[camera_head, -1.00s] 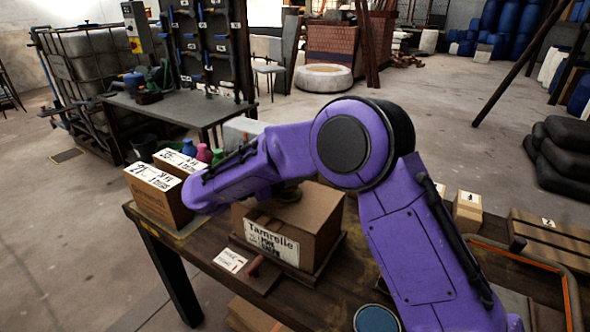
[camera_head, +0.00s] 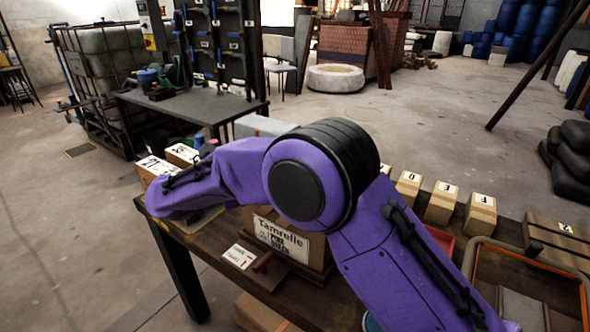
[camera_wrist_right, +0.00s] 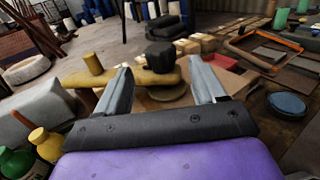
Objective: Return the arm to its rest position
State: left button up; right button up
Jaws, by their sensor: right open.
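My right arm (camera_head: 375,245) is purple and reaches up from the bottom right of the head view, bending left over the wooden table. In the head view its gripper is hidden behind the forearm. In the right wrist view my right gripper (camera_wrist_right: 163,92) is open, its two grey fingers wide apart. Beyond the fingers are a yellowish bar (camera_wrist_right: 140,80) with a black knob (camera_wrist_right: 161,56) and a round disc below it; I cannot tell whether they touch the fingers. My left gripper is not in view.
A labelled "Tamrelle" box (camera_head: 282,238) stands on the table (camera_head: 222,243) under my arm. Small cartons (camera_head: 150,168) sit at the table's left end, and lettered blocks (camera_head: 441,204) line its back right. An orange-edged frame (camera_head: 530,262) lies at right. Bottles (camera_wrist_right: 45,143) are close by.

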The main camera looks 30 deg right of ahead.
jog(key=shift+w+a, duration=0.15)
jog(key=shift+a, duration=0.9)
